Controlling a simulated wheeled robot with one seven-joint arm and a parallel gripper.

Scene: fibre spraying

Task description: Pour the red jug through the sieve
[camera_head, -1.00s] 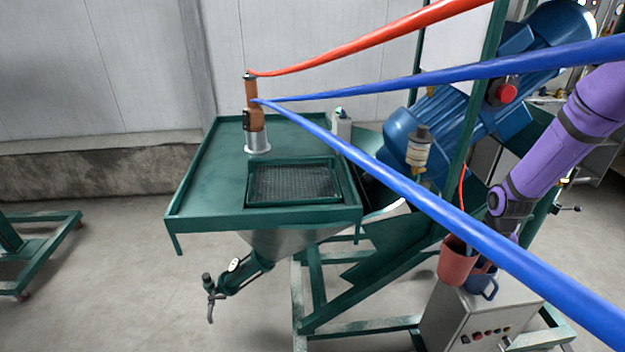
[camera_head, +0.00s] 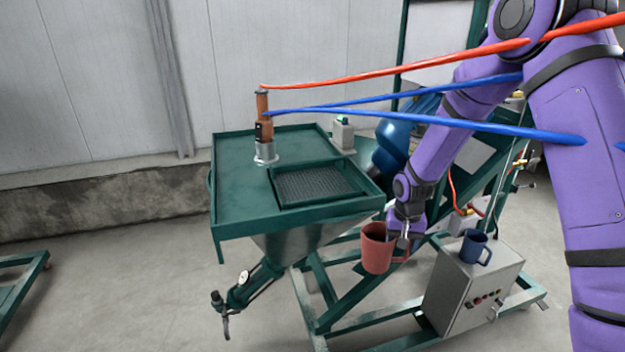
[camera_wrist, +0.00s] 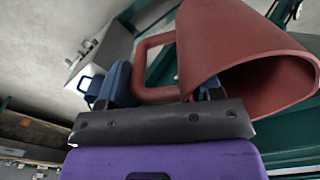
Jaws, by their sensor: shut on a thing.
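The sieve (camera_head: 312,184) is a dark mesh set in the green table top. The jug's contents are hidden in the head view.
The green table (camera_head: 240,190) has a steel hopper below it. A pump cylinder (camera_head: 265,140) stands on it with red and blue hoses crossing in front of the view. A blue mug (camera_head: 475,247) stands on the grey control box (camera_head: 480,285). A blue motor lies behind my arm.

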